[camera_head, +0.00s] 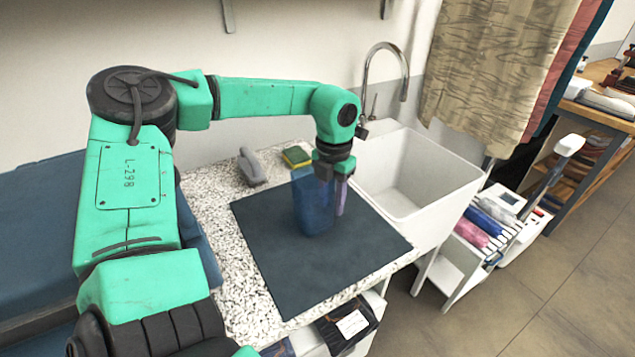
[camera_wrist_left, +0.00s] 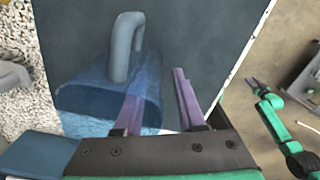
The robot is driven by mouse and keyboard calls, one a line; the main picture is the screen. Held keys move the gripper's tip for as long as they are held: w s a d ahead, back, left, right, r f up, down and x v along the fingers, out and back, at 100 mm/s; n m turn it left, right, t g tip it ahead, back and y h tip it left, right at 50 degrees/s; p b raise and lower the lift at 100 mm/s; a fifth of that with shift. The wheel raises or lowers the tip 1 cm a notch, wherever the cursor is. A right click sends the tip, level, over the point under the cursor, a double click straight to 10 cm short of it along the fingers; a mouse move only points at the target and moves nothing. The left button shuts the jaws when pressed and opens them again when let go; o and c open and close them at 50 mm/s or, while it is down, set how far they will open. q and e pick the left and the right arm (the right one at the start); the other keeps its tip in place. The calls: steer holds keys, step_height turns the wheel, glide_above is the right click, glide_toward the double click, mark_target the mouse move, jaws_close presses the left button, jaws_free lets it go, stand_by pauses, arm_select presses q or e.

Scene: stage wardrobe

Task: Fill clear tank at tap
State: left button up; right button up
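The clear tank (camera_head: 311,212) is a see-through blue container standing on a dark mat (camera_head: 290,264) on the speckled counter. In the left wrist view the tank (camera_wrist_left: 85,105) shows its open rim. My left gripper (camera_head: 334,197) points down at the tank's right side. Its purple fingers (camera_wrist_left: 160,85) are apart, one seen against or through the tank, the other outside it. I cannot tell whether either touches the wall. The tap (camera_head: 386,62) curves over the white sink (camera_head: 409,172), right of the counter. My right gripper (camera_wrist_left: 262,88) shows small in the wrist view.
A grey handled tool (camera_head: 251,167) and a yellow-green sponge (camera_head: 296,156) lie at the counter's back. Curtains (camera_head: 490,70) hang right of the sink.

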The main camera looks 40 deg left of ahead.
arm_select(q)
jaws_close()
stand_by(1.4)
